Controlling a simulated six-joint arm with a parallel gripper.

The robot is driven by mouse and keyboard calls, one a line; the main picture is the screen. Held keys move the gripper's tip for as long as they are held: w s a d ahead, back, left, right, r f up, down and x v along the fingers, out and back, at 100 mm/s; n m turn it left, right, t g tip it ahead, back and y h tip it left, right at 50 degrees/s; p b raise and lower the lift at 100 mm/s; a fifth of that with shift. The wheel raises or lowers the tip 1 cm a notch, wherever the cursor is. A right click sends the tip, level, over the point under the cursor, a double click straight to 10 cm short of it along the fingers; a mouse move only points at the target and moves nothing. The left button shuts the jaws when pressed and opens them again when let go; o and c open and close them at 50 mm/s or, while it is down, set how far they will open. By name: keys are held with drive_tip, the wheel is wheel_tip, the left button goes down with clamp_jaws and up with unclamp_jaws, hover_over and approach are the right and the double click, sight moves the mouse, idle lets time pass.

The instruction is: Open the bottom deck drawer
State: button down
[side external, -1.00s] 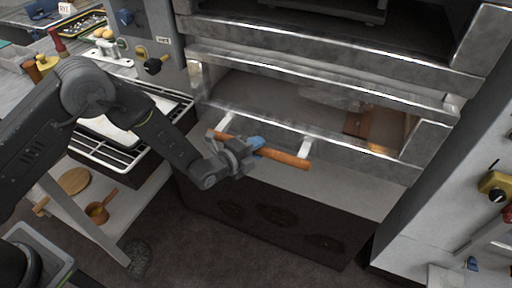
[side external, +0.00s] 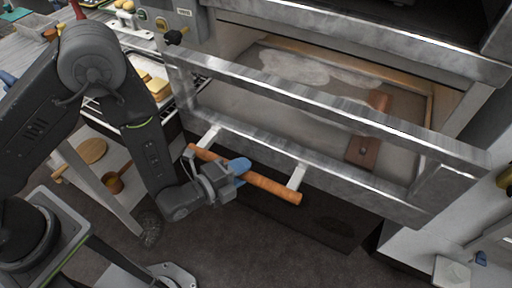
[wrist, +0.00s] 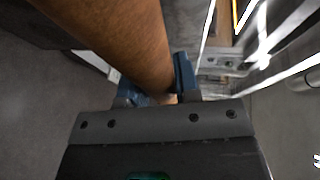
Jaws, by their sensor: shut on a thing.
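The bottom deck drawer (side external: 330,166) is a metal-framed drawer that stands pulled out from the oven front, with its inside visible from above. Its orange-brown wooden bar handle (side external: 272,187) sits on two pale brackets. My gripper (side external: 236,171) is shut on the handle left of its middle, with blue fingertips around the bar. In the wrist view the handle (wrist: 120,35) runs between the blue fingers of my gripper (wrist: 158,83). The part of the handle inside the jaws is partly hidden.
A brown wooden piece with a handle (side external: 363,152) lies inside the drawer. A wire rack (side external: 182,98) with pale baked goods stands left of the drawer. A lower shelf at left holds a round board (side external: 92,150) and a copper pan (side external: 113,183).

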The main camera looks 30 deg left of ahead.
drive_tip(key=s, duration=1.1)
drive_tip(key=c, duration=0.8)
unclamp_jaws()
drive_tip(key=shift+c, duration=0.2)
drive_tip(key=shift+s, duration=0.1)
